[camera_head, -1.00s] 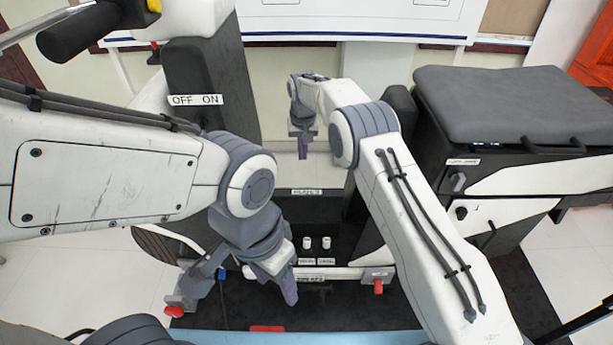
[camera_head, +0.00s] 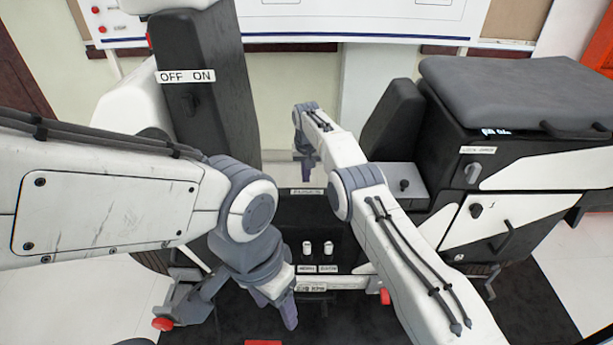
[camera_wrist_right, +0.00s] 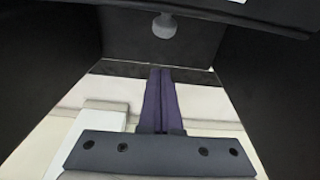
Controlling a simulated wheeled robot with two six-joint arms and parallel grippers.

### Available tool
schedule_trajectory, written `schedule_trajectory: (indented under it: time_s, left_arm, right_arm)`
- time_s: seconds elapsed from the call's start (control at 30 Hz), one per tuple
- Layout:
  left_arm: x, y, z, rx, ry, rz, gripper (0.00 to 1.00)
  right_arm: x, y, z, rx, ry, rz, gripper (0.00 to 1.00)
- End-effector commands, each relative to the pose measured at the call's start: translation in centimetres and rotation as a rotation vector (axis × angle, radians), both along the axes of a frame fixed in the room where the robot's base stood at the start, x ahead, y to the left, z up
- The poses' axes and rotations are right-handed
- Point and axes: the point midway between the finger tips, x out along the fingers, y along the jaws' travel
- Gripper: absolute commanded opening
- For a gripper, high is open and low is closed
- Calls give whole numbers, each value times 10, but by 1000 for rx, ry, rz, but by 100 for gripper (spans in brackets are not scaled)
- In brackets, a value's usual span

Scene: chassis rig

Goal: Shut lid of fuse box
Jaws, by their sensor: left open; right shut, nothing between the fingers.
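A dark recessed box with a small white label (camera_head: 307,191), too blurred to read surely, stands low in the middle of the head view; I cannot tell whether it is the fuse box. No lid is clearly visible there, and my right arm covers part of this area. My right gripper (camera_head: 308,172) is shut and empty above and behind the label. In the right wrist view its closed purple fingers (camera_wrist_right: 160,100) point toward a dark panel with a round grey knob (camera_wrist_right: 164,25). My left gripper (camera_head: 285,308) is open and empty, low in front of the box.
Two white knobs (camera_head: 318,248) stand below the label. A dark column with an OFF ON label (camera_head: 185,76) rises at left. A black-and-white cabinet with a grey padded top (camera_head: 530,93) stands at right, beside a small grey box with a black knob (camera_head: 404,186).

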Motion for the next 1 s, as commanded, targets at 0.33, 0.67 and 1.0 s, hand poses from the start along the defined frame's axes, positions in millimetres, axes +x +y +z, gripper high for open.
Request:
schedule_trajectory:
  time_s: [0.33,0.67,1.0]
  left_arm:
    - [1,0,21,-1,-2,0,59]
    - [0,0,38,-1,-1,0,59]
    - [0,0,44,-1,-1,0,59]
  right_arm:
    - [-9,0,10,-1,2,0,0]
    - [-29,-1,14,-1,1,1,0]
    - [-39,-1,13,0,-1,0,0]
